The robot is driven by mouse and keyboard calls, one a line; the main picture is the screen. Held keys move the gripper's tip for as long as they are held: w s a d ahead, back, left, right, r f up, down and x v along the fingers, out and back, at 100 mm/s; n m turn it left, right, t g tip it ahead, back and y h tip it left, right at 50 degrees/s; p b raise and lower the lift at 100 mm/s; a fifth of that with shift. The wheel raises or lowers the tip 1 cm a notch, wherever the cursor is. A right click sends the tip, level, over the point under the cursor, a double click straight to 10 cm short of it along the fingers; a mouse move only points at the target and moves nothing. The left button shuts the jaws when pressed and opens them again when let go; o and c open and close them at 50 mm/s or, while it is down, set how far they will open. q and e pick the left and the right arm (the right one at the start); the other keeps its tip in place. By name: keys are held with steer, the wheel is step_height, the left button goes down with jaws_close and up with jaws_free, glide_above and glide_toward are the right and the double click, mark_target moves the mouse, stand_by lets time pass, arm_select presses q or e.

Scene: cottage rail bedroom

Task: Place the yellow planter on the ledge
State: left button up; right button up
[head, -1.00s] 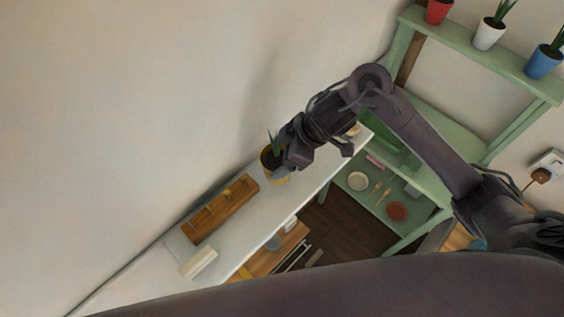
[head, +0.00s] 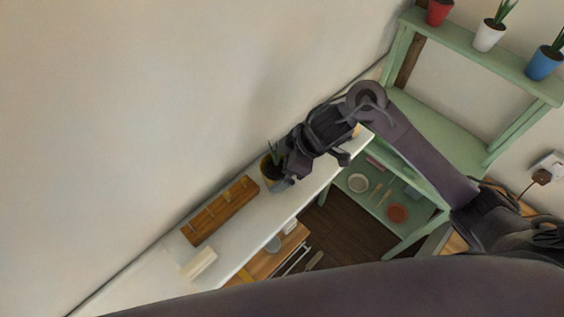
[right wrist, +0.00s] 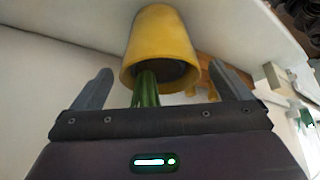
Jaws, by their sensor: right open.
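The yellow planter (head: 267,172), a pot with dark green leaves, is on the long white surface by the wall, partly hidden by my right gripper (head: 284,173). In the right wrist view the planter (right wrist: 160,45) shows with its rim toward the camera and its leaves reaching down between the fingers. My right gripper (right wrist: 162,85) is open, with a finger on each side of the leaves and gaps visible beside them. Whether any finger touches the pot cannot be told. My left gripper is not in view.
A wooden rack (head: 220,210) and a pale block (head: 198,263) are on the white surface (head: 235,246). A green shelf unit (head: 470,52) at right bears red, white and blue pots on top, with dishes lower down. The wall borders the white surface.

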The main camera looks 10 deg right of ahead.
steer(key=shift+r, duration=0.15)
steer(key=v, duration=1.2)
steer(key=shift+p, duration=0.4)
